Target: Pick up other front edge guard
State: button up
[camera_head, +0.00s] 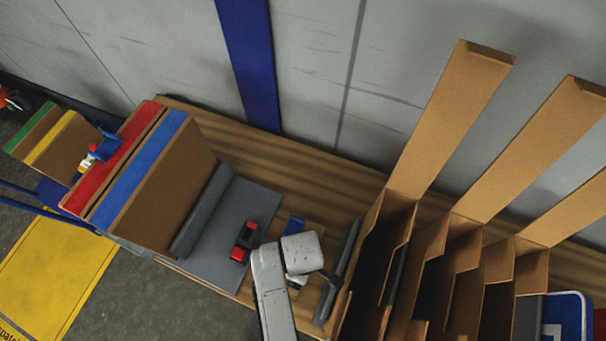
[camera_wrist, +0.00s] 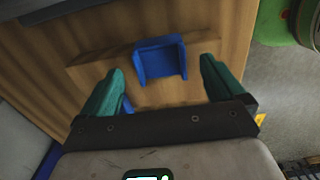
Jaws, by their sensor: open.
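A small blue U-shaped edge guard (camera_wrist: 160,58) lies on a brown strip in the wrist view, on the wooden surface. My gripper (camera_wrist: 161,66) is open, with one teal finger on each side of the guard and visible gaps between. In the head view, a blue piece (camera_head: 294,225) shows just behind my white wrist, which hides the fingers. Another blue clip (camera_head: 104,144) sits at the edge of the red-edged cardboard stack on the left. A second bit of blue (camera_wrist: 127,106) shows beside the left finger in the wrist view; I cannot tell what it is.
A grey mat (camera_head: 225,237) with a red and black tool (camera_head: 245,241) lies left of my arm. A dark grey strip (camera_head: 339,270) and tall cardboard dividers (camera_head: 440,130) stand close on the right. A green round object (camera_wrist: 285,20) is at the wrist view's upper right.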

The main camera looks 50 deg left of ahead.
jog(key=shift+f, duration=0.8)
jog(key=c, duration=1.1)
jog(key=shift+r, duration=0.1)
jog(key=shift+c, duration=0.2)
